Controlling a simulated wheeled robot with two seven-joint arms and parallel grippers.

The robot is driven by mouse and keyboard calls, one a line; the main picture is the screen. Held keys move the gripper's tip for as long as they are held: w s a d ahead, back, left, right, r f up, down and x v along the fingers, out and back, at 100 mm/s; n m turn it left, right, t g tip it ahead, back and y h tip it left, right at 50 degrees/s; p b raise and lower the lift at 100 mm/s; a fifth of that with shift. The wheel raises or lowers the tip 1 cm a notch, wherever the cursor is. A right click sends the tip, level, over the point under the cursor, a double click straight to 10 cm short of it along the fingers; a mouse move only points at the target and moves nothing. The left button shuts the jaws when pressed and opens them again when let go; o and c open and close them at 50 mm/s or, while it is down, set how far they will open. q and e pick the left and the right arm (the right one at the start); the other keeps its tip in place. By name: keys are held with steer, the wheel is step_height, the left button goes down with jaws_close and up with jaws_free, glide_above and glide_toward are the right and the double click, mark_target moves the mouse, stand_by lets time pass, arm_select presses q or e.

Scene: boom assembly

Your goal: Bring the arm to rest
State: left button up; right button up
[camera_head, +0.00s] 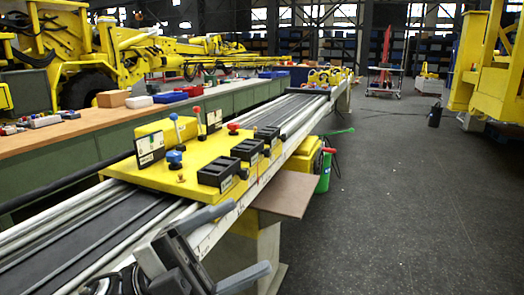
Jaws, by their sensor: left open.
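My left gripper (250,238) is in the lower middle of the head view, its dark grey arm coming in from the bottom edge. Its two grey fingers are spread apart and point to the right, with nothing between them. It is in front of the near side of the rail conveyor (85,235), in the picture below the yellow fixture plate (185,176). A gap to the plate shows in the picture. The rest of the left arm is mostly out of the frame. My right gripper is not in view.
The yellow plate carries black blocks (218,174) and red and blue knobs. A brown board (285,193) juts out beside the rail, near a green bucket (323,172). A workbench (100,125) with boxes runs behind. The grey floor (420,200) at right is largely clear.

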arm_select(q)
steer(key=w+a+f+n+t+y, duration=0.25)
steer(key=f+n+t+y, duration=0.45)
steer(key=n, duration=0.4)
steer(key=w+a+f+n+t+y, duration=0.2)
steer(key=a+f+n+t+y, duration=0.2)
steer(key=f+n+t+y, duration=0.45)
steer(key=s+a+f+n+g+y, duration=0.2)
steer(key=s+f+n+g, duration=0.2)
steer(key=f, duration=0.6)
steer(key=s+a+f+n+g+y, duration=0.1)
steer(key=s+f+n+g+y, duration=0.1)
steer(key=s+f+n+g, duration=0.3)
steer(key=s+f, duration=0.3)
steer(key=f, duration=0.1)
steer(key=shift+s+a+f, duration=0.4)
steer(key=shift+r, duration=0.1)
